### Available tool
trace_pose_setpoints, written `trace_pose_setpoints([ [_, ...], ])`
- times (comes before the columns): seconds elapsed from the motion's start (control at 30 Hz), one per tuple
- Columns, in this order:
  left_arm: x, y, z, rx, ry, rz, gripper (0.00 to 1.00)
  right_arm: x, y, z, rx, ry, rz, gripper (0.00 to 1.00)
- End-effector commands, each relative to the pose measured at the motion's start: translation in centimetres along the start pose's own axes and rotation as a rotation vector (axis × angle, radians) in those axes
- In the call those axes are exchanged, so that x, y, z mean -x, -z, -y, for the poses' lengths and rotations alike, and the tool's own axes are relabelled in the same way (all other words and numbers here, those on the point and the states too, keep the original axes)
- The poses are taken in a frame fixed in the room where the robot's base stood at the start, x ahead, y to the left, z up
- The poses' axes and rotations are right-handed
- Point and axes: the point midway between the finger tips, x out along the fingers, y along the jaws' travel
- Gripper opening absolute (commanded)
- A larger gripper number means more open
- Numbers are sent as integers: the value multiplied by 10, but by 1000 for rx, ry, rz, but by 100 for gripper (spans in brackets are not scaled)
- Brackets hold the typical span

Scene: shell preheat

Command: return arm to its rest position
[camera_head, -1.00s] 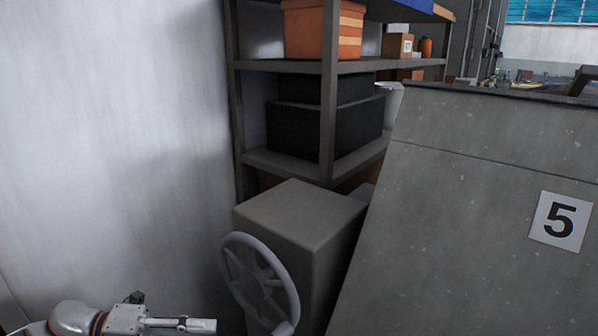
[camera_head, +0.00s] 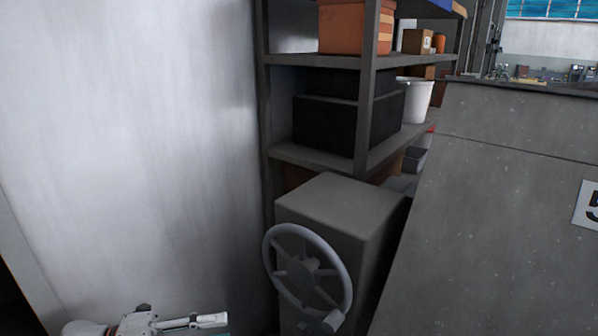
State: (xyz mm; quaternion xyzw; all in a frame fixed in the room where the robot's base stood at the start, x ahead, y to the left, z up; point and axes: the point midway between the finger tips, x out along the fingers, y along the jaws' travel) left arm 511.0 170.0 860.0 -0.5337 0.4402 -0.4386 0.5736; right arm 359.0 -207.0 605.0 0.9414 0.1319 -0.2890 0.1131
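My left gripper (camera_head: 208,321) shows at the bottom left, low in front of the pale wall. Its fingers look close together, but from this angle I cannot tell whether it is open or shut. A grey handwheel (camera_head: 308,278) is mounted on the front of a grey box-shaped housing (camera_head: 345,215), to the right of the gripper. The gripper is apart from the wheel in the picture. My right gripper is not in view.
A large grey sloped panel (camera_head: 500,220) with a partly cut-off number plate (camera_head: 588,205) fills the right side. A metal shelf (camera_head: 365,110) with black boxes, an orange bin (camera_head: 350,28) and a white bucket (camera_head: 415,100) stands behind the wheel. A pale wall (camera_head: 120,130) fills the left.

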Motion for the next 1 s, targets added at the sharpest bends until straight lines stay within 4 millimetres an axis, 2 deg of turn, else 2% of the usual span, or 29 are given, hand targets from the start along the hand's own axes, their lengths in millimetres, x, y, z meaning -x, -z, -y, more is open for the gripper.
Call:
trace_pose_setpoints([
  [0.17, -27, 4, -3, 169, 116, 147, 38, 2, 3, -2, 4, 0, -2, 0],
  [0.33, -39, 6, -22, 433, 232, 362, 38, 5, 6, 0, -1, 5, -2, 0],
  [0.47, -32, 10, -55, 692, 302, 570, 38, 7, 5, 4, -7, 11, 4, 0],
  [0.57, -17, 23, -91, 907, 335, 736, 38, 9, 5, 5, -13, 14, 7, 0],
  [0.67, 3, 47, -134, 1128, 351, 904, 38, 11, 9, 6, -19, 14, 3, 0],
  [0.8, 32, 96, -188, 1401, 346, 1113, 38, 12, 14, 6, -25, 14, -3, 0],
  [0.9, 47, 127, -214, 1534, 335, 1214, 38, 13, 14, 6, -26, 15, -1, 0],
  [1.0, 56, 147, -228, 1610, 324, 1273, 38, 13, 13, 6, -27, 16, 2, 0],
])
